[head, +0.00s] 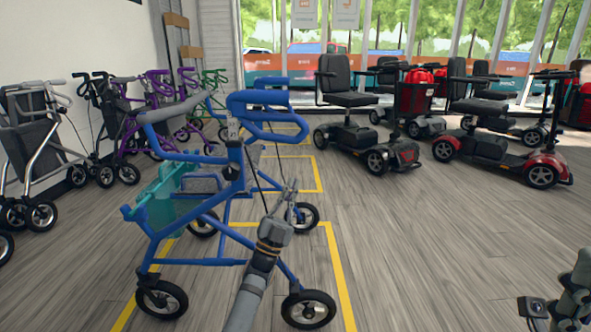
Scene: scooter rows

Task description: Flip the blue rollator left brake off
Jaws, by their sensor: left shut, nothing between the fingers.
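The blue rollator (216,193) stands on the floor just left of centre, with a teal bag or basket (160,205) on its left side. Its nearer handle and looped blue brake lever (268,104) stick out to the right at the top. Another grip reaches to the left. My left gripper (287,203) is shut and empty, pointing up, in front of the rollator's right side and well below the looped lever. My right arm shows only in part at the bottom right corner; its fingertips are not clear. The brake's exact position cannot be told.
Several other rollators (125,115) stand along the left wall. Mobility scooters (365,140) stand at the back right. Yellow lines (340,280) mark floor bays. The wooden floor (440,250) at the right is free.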

